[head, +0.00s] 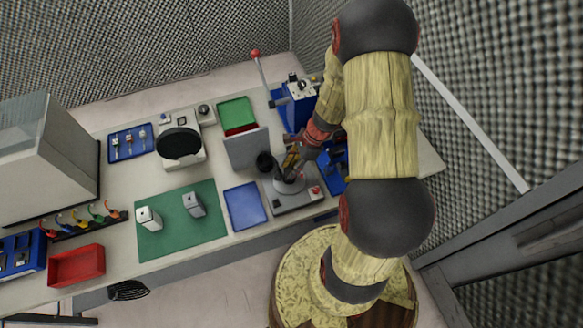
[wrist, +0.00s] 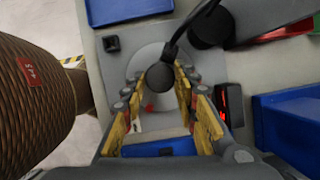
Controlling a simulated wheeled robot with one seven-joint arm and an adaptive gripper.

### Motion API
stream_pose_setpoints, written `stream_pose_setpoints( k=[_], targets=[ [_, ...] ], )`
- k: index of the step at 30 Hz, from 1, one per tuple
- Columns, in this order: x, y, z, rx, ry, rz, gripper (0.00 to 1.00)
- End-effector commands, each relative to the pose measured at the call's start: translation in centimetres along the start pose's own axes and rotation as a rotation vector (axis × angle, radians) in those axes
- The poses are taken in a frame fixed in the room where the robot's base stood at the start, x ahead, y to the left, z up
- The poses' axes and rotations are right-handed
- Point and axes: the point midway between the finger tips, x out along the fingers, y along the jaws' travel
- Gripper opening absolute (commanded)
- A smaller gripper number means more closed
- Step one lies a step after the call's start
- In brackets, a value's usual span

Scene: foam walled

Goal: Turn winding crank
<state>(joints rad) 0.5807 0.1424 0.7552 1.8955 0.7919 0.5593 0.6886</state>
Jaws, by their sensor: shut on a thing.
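The winding crank has a dark round knob (wrist: 160,77) and a thin dark arm (wrist: 178,40) in the wrist view. It sits over a light grey disc on a grey base unit, which shows in the head view (head: 296,199). My gripper (wrist: 163,80) has its yellow-padded fingers on either side of the knob and is shut on it. In the head view my gripper (head: 290,168) reaches down over the unit from the right. The knob itself is hard to make out there, behind the fingers.
A dark cylinder (head: 265,162) stands close left of my gripper. A grey upright panel (head: 247,149) is behind it and a blue tray (head: 245,205) lies left of the unit. Blue bins crowd the right side. The green mat (head: 180,232) holds two grey blocks.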

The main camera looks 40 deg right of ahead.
Motion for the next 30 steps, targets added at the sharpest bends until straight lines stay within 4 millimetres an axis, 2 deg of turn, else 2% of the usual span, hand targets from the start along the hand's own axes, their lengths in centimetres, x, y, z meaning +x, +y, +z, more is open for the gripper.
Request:
stream_pose_setpoints(
  k=[30],
  targets=[
    [0.06, 0.32, 0.13, 0.469, -0.001, -0.197, 0.04]
  ],
)
